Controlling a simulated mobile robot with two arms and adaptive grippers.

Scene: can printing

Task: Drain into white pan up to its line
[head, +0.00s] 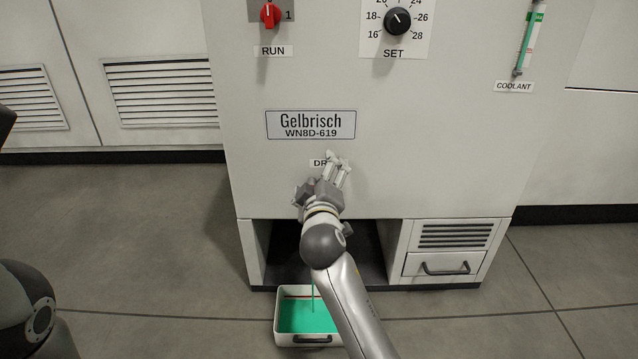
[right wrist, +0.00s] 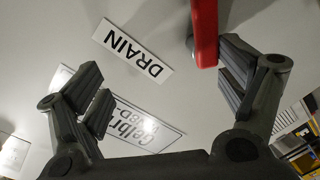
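The white pan (head: 284,338) sits on the floor in front of the machine's open bay. Green liquid (head: 300,318) covers its bottom, and a thin green stream (head: 313,292) falls into it. A red line (head: 298,296) shows on the pan's back inner wall, above the liquid surface. My right gripper (head: 339,166) is at the DRAIN label (head: 317,163), partly covering it. In the right wrist view the gripper (right wrist: 165,85) is open. A red handle (right wrist: 205,32) lies between its fingers, close beside the right-hand one; contact cannot be told. My left gripper is out of view.
The machine front carries a red RUN switch (head: 270,15), a black SET dial (head: 397,21) and a COOLANT gauge (head: 530,40) with green fluid. A drawer (head: 445,266) is right of the bay. The floor (head: 150,260) to the left is clear.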

